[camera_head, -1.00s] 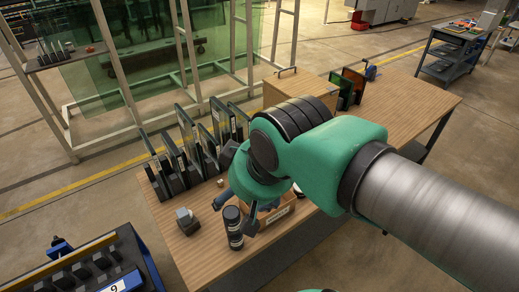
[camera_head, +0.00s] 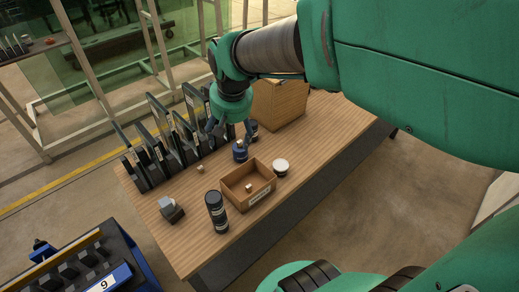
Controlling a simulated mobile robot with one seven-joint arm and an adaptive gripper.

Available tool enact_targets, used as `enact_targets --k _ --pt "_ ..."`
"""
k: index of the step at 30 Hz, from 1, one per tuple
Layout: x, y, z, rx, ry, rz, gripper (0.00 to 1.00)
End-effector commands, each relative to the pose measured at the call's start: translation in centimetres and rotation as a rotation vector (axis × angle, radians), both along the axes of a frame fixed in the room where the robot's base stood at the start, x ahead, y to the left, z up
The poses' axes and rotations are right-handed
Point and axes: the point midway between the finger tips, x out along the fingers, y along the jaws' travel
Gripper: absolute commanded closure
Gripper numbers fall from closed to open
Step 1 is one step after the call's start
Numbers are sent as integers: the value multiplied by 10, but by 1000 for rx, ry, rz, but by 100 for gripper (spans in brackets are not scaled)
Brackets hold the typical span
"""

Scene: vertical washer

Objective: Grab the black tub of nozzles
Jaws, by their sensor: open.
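My gripper (camera_head: 233,137) points down over the back part of the wooden table, with its fingers apart. Just below it stands a small dark blue tub (camera_head: 240,152) with something pale at its top; I cannot tell whether the fingers touch it. A small black tub (camera_head: 253,128) stands just behind, close to the right finger and partly hidden. What is inside it is too small to tell.
Upright dark panels (camera_head: 158,145) line the left edge. A wooden box (camera_head: 279,103) stands behind right. The table's right part is clear.

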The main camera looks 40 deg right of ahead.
Motion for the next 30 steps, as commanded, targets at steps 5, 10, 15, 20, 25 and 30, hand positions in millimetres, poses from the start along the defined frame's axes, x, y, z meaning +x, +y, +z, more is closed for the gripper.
enact_targets --k 5,10,15,20,25,30 --pt "26 -50 -35 16 58 -66 24" --pt "44 -100 -73 33 104 -126 24" --pt "53 -151 -118 54 150 -185 24" --pt "53 -198 -166 78 192 -241 24" --pt "44 -241 -217 105 231 -294 24" --pt "35 -269 -253 124 254 -328 24"
